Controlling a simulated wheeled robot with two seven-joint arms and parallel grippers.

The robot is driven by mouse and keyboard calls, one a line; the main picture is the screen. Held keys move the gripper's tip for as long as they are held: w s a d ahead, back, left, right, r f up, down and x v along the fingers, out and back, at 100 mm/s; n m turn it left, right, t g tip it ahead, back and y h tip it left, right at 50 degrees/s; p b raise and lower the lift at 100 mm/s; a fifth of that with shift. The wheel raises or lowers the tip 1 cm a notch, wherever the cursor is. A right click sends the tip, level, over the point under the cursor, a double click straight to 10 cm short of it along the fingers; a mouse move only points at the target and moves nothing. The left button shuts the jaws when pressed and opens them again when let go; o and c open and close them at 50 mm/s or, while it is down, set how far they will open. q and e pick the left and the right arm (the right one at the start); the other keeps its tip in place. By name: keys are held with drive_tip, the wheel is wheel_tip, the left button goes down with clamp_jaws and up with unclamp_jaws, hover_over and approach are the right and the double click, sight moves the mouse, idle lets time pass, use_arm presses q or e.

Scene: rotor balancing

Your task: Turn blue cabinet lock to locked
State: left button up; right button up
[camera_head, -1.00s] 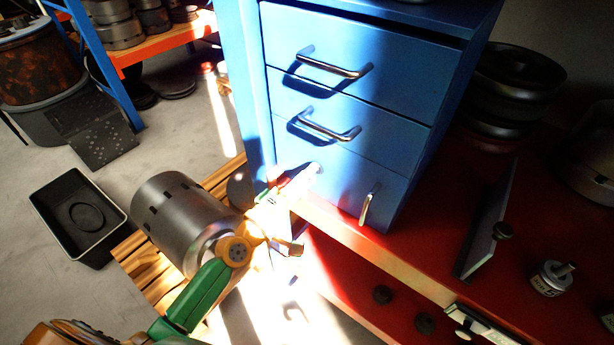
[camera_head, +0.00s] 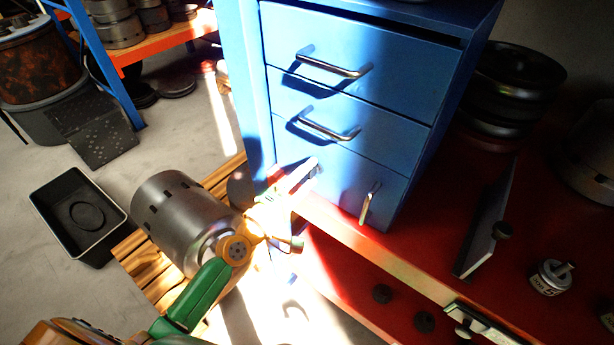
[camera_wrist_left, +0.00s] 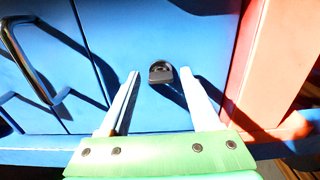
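The blue cabinet (camera_head: 400,150) stands on a red bench, with two drawers above a lower front that has an upright handle (camera_head: 369,204). In the left wrist view the lock (camera_wrist_left: 161,72) is a small dark knob on the blue front (camera_wrist_left: 160,30). My left gripper (camera_head: 306,205) is at the lower left of the cabinet front. In the left wrist view my left gripper (camera_wrist_left: 160,74) is open, its two pale fingers on either side of the lock with gaps; contact is not visible. In the head view the lock is hard to make out behind the fingertip. My right gripper is not in view.
Drawer handles (camera_head: 334,65) stick out above my left gripper. On the bench (camera_head: 420,260) are a grey plate (camera_head: 485,238), a small labelled weight (camera_head: 551,279) and dark round parts. A black tray (camera_head: 52,225) lies on the floor at left.

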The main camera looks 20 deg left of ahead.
use_arm(q)
drive_tip(key=b+v, duration=0.1)
drive_tip(key=v, duration=0.6)
idle(0.4)
